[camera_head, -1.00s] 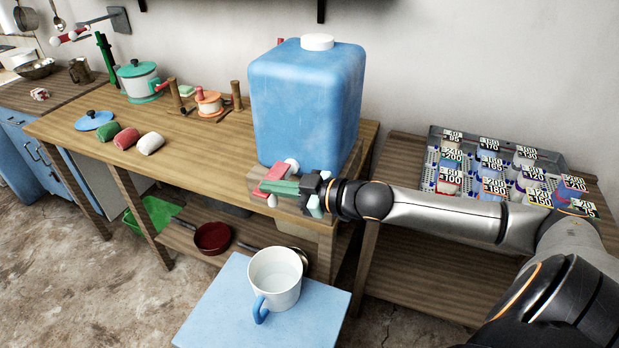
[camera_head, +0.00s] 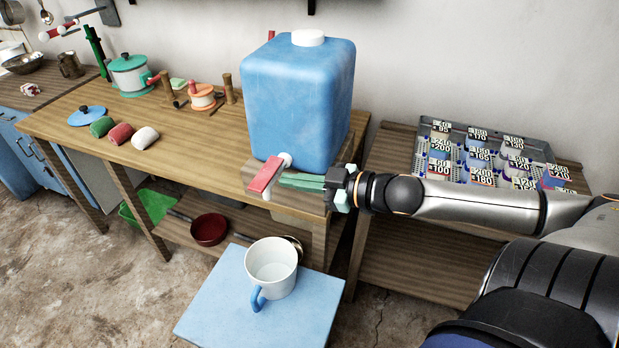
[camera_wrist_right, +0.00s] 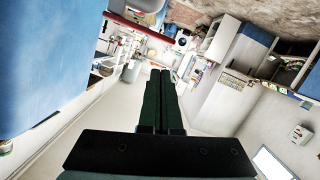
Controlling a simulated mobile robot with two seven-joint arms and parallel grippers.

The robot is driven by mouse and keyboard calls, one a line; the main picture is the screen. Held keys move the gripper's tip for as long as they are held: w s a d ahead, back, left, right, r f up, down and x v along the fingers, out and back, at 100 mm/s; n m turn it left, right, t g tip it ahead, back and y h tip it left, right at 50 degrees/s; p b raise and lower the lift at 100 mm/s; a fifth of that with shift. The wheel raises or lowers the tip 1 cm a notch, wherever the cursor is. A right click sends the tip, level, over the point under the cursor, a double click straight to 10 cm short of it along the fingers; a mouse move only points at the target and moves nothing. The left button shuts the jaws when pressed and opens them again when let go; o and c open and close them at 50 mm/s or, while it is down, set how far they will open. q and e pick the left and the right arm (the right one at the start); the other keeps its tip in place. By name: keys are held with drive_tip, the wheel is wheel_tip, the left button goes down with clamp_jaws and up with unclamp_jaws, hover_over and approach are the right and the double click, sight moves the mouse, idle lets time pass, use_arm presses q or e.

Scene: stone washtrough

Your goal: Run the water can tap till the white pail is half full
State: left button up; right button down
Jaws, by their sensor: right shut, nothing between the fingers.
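The blue water can (camera_head: 300,100) with a white cap stands on a wooden block (camera_head: 258,178) at the table's edge. Its white tap (camera_head: 286,158) has a red lever (camera_head: 264,174) that slants down to the left; no stream of water shows. The white pail (camera_head: 282,284) with a blue handle stands upright on a light blue stool below the tap. Its inside is pale, and I cannot tell the water level. My right gripper (camera_head: 284,180) is shut and empty, its green fingers pointing left just beside the lever, partly behind it. The closed fingers also show in the right wrist view (camera_wrist_right: 160,72). My left gripper is out of view.
The blue stool (camera_head: 222,312) has bare top around the pail. A metal tray (camera_head: 425,150) of labelled items lies on the right-hand table. Pots, a blue lid (camera_head: 86,116) and several rolls (camera_head: 122,134) are on the left of the wooden table. A red pan (camera_head: 209,229) sits on the lower shelf.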

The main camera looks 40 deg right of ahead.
drive_tip(key=shift+p+v, duration=0.9)
drive_tip(key=shift+v, duration=0.8)
drive_tip(key=shift+w, duration=0.15)
